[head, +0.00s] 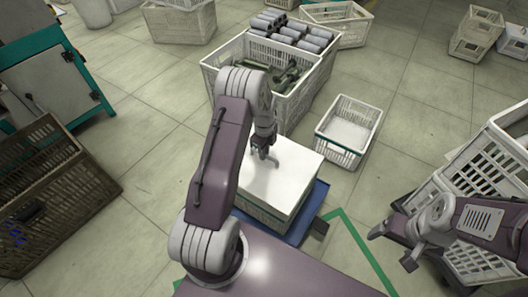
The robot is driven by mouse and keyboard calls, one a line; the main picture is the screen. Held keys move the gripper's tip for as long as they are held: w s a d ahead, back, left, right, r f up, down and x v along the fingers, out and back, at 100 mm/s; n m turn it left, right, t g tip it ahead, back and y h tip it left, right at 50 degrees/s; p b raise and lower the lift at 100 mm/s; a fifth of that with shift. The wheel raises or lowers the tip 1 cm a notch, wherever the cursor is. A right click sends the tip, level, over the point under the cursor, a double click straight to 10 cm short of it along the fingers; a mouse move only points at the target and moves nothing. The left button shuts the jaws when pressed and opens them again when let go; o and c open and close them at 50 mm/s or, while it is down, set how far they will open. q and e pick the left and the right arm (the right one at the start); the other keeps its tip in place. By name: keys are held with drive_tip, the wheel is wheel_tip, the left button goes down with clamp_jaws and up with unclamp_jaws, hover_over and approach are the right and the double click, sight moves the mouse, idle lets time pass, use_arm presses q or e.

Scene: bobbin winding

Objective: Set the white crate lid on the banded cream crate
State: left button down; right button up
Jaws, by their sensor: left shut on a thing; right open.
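The white crate lid (280,180) is a flat, pale panel in the middle of the head view. It lies level on or just above a cream crate (262,216) with a thin green band; I cannot tell whether there is a gap. The lid hides the crate's inside. My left gripper (264,157) points down at the lid's far left part and is shut on the lid; its exact hold is small and partly hidden. My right gripper (389,249) is open and empty at the right, apart from the lid.
The banded crate stands on a blue base (313,208). A small, empty green-banded crate (360,151) is to its right. A large divided crate (297,102) with grey cylinders and dark green parts stands behind. A tilted white crate (462,180) is at the right, a brown crate (75,195) at the left.

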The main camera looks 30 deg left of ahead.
use_arm(q)
drive_tip(key=shift+f+p, duration=0.1)
drive_tip(key=shift+p, duration=0.3)
use_arm(e)
drive_tip(key=shift+f, duration=0.15)
use_arm(q)
drive_tip(key=shift+f, duration=0.15)
drive_tip(key=shift+f+b, duration=1.25)
drive_tip(key=shift+f, duration=1.05)
use_arm(e)
wheel_tip(320, 180, down, 2)
drive_tip(key=shift+f, duration=0.2)
use_arm(q)
drive_tip(key=c, duration=1.3)
unclamp_jaws()
drive_tip(key=shift+c, duration=0.2)
